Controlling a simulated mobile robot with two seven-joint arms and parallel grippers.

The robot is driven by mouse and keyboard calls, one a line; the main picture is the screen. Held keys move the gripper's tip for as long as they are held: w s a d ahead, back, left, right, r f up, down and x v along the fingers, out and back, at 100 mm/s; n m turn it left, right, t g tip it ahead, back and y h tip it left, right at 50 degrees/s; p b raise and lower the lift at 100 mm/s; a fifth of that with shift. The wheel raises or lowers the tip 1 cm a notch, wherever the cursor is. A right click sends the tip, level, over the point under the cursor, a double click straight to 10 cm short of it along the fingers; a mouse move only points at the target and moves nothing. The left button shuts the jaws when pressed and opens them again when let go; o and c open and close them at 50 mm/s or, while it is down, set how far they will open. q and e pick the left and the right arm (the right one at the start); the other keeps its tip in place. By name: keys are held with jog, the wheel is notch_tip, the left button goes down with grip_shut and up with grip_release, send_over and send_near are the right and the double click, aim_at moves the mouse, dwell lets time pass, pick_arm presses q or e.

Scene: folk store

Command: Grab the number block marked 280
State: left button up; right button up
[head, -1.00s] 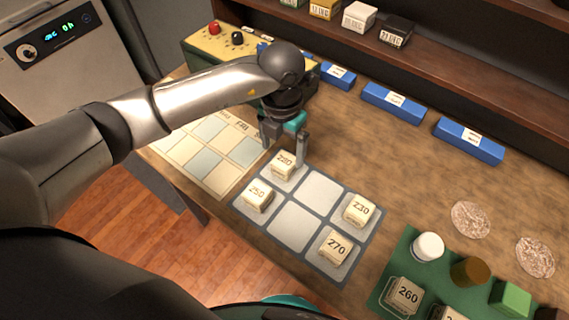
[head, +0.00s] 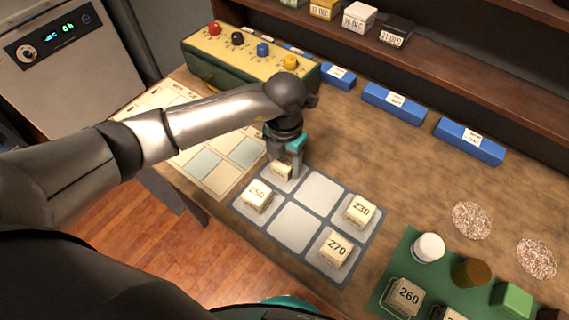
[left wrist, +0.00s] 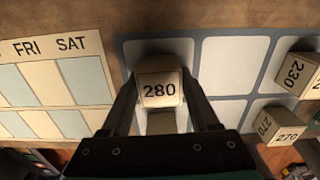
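The cream number block marked 280 (head: 282,172) sits at the far left pad of the grey tile mat (head: 297,202). In the left wrist view the 280 block (left wrist: 159,90) faces me between both fingers. My left gripper (head: 285,160) is down over it, and its fingers (left wrist: 160,82) press against the block's two sides. I cannot tell whether the block touches its pad. My right gripper is not in view.
Blocks 250 (head: 257,196), 230 (head: 359,211) and 270 (head: 334,249) stand on other pads of the mat. A calendar board (head: 222,175) lies left. Block 260 (head: 406,297) is on a green mat front right. Blue boxes (head: 393,103) line the back.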

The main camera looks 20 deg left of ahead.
pick_arm(q)
jog(key=c, duration=0.9)
jog(key=shift+r, duration=0.1)
